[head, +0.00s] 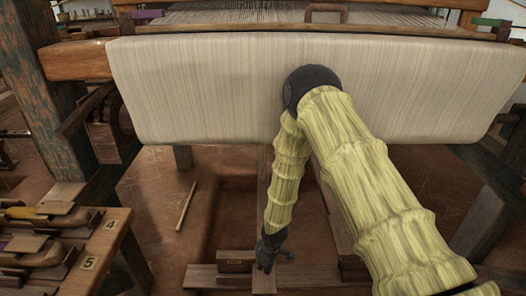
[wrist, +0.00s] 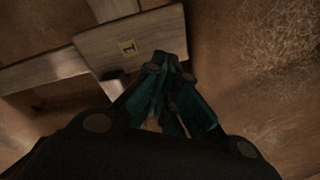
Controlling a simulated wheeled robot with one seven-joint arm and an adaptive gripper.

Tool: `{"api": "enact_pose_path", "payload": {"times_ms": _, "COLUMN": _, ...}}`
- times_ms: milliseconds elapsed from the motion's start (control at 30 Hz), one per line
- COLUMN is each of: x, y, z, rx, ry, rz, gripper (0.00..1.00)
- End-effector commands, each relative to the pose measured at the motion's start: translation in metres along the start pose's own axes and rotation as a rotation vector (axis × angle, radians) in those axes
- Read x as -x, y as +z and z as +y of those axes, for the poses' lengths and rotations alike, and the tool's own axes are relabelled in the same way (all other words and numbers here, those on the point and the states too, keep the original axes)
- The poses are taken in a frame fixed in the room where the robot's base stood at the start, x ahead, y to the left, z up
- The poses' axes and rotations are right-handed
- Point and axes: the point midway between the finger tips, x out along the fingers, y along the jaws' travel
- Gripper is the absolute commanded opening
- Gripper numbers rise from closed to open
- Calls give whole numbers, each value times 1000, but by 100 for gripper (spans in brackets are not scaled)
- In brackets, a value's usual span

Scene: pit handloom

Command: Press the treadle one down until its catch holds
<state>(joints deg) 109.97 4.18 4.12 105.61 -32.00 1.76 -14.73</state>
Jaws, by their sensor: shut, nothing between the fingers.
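Treadle one, a wooden board with a yellow tag reading 1, shows in the wrist view (wrist: 105,48). In the head view a long narrow board (head: 264,190) runs down under the cloth towards my gripper; I cannot read a tag there. My gripper (head: 268,262) is shut and empty, pointing down low in the pit. In the wrist view its closed fingertips (wrist: 165,62) overlap the tagged board's near edge, right of the tag. I cannot tell whether they touch it. The catch cannot be made out.
The cloth-wrapped beam (head: 200,90) spans the loom above the pit, behind my arm. A bench (head: 115,225) with shuttles in numbered slots stands at the left. A thin stick (head: 186,207) lies on the brown floor. Dark loom posts stand on both sides.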

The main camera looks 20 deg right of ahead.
Motion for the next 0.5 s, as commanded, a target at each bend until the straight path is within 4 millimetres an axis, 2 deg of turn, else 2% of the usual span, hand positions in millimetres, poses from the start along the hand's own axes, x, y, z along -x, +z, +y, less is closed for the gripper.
{"api": "enact_pose_path", "payload": {"times_ms": 33, "x": 12, "y": -2, "z": 0, "rx": 0, "ry": 0, "rz": 0, "gripper": 0}}
{"api": "enact_pose_path", "payload": {"times_ms": 100, "x": 20, "y": -3, "z": 0, "rx": 0, "ry": 0, "rz": 0, "gripper": 0}}
{"api": "enact_pose_path", "payload": {"times_ms": 400, "x": 55, "y": -9, "z": 0, "rx": -1, "ry": 0, "rz": 1, "gripper": 0}}
{"api": "enact_pose_path", "payload": {"times_ms": 500, "x": 61, "y": -10, "z": 0, "rx": -1, "ry": 0, "rz": 0, "gripper": 0}}
